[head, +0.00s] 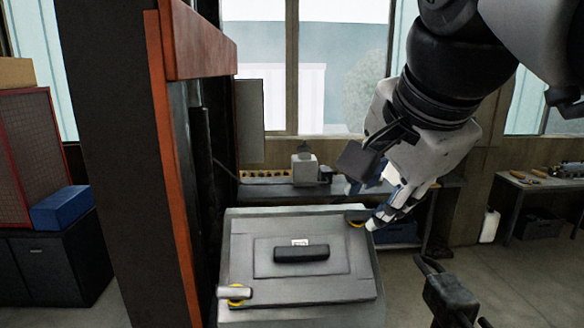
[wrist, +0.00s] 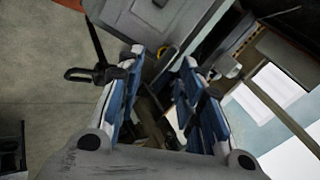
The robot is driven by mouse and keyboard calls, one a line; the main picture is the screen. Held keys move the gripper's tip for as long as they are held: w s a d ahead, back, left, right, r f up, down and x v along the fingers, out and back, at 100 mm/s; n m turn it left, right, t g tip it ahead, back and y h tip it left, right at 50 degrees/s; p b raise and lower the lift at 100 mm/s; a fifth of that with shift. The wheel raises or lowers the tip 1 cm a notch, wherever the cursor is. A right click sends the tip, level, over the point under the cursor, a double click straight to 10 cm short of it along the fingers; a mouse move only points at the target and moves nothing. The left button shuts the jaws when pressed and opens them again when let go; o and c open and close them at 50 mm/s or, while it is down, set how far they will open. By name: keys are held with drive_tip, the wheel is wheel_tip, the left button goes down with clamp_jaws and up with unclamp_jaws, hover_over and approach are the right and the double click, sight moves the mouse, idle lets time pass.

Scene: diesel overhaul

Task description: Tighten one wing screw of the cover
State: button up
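The cover (head: 245,250) is a flat grey lid with a black handle on top of a grey housing. One wing screw (head: 235,293), with a pale bar and a yellow ring, sits at its front left corner. A second wing screw (head: 356,220) with a yellow ring is at its back right corner, partly hidden by my gripper. My gripper (head: 377,222) points down and left beside this back right screw. In the wrist view its blue-padded fingers (wrist: 164,57) stand apart, and a bit of yellow shows between the tips. I cannot tell whether a finger touches the screw.
A dark post with an orange edge (head: 172,150) stands close on the cover's left. A dark jointed fixture (head: 448,292) stands at the lower right. A bench (head: 525,182) with tools is at the far right. Floor to the right of the housing is mostly clear.

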sight(360, 213)
drive_tip(key=n, duration=1)
drive_tip(key=w+n+b, duration=0.1)
drive_tip(key=n, duration=0.9)
drive_tip(key=w+f+n+b, duration=0.1)
drive_tip(key=n, duration=1)
drive_tip(key=shift+w+d, duration=0.1)
drive_tip(key=shift+w, duration=0.05)
drive_tip(key=shift+b+x, duration=0.4)
drive_tip(key=shift+x, duration=0.4)
drive_tip(key=shift+f, duration=0.15)
drive_tip(key=shift+b+x, duration=0.95)
drive_tip(key=shift+x, duration=0.9)
